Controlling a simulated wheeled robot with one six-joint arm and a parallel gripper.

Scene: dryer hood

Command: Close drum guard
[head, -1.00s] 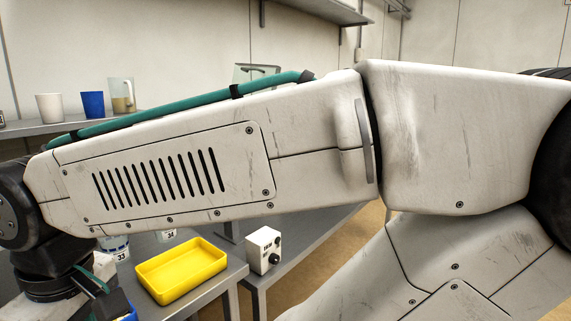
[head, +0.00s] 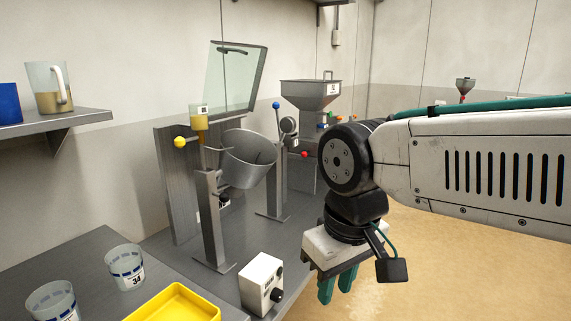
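The drum guard (head: 232,78), a clear panel in a grey frame with a dark handle (head: 233,51) near its top, stands raised behind the drum. The grey metal drum (head: 247,165) is tilted between two posts, its mouth uncovered. My gripper (head: 337,286) points down in front of the drum stand and to its right, well away from the guard. Its green fingers are apart with a gap between them and nothing visible in it. The lower fingertips are partly hard to make out.
A white control box (head: 262,283) with a black knob stands at the bench front. A yellow tray (head: 175,304) and two numbered cups (head: 125,267) are at the lower left. Yellow (head: 180,141), blue (head: 276,105) and red (head: 304,154) knobs project around the drum. A hopper (head: 311,95) stands behind.

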